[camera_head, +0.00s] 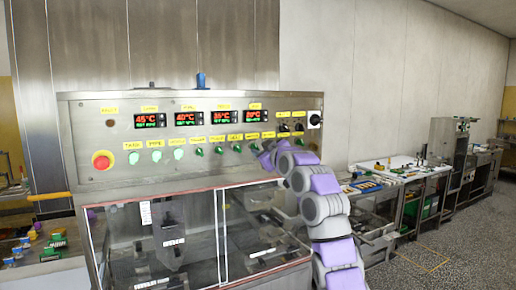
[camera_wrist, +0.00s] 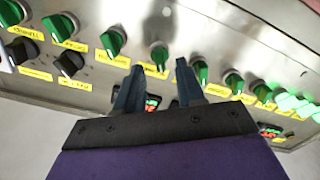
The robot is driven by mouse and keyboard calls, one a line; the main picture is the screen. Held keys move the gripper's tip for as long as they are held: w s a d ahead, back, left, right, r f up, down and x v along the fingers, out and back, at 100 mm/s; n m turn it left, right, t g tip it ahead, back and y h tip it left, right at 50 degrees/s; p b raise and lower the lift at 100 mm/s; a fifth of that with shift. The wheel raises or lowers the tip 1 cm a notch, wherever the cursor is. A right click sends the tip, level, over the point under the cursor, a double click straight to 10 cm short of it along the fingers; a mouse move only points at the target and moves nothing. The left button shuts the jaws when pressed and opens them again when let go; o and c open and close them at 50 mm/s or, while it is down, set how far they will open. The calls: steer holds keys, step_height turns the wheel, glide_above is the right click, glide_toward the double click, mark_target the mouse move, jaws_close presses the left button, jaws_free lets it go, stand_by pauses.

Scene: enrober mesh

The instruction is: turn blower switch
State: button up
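The steel control panel (camera_head: 80,108) carries a row of green switches, each with a yellow label. The labels are too small or tilted to read surely, so I cannot tell which switch is the blower one. My gripper (camera_head: 264,155) is at the right part of this row in the head view, and my arm hides the panel behind it. In the wrist view, which looks upside down, my gripper (camera_wrist: 160,72) is open and empty. A green switch (camera_wrist: 159,56) shows just beyond the gap between its two dark fingers, with no clear contact.
Other green switches (camera_wrist: 113,41) stand close on both sides of the fingers. Black knobs (camera_wrist: 70,64) are at left in the wrist view. A red emergency button (camera_head: 102,160) is at the panel's left. Below is a clear-fronted, red-edged enclosure (camera_head: 185,190).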

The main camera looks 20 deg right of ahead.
mark_target(257, 147)
steer(key=shift+w+p, duration=0.45)
steer(key=shift+w, duration=1.2)
jaws_close()
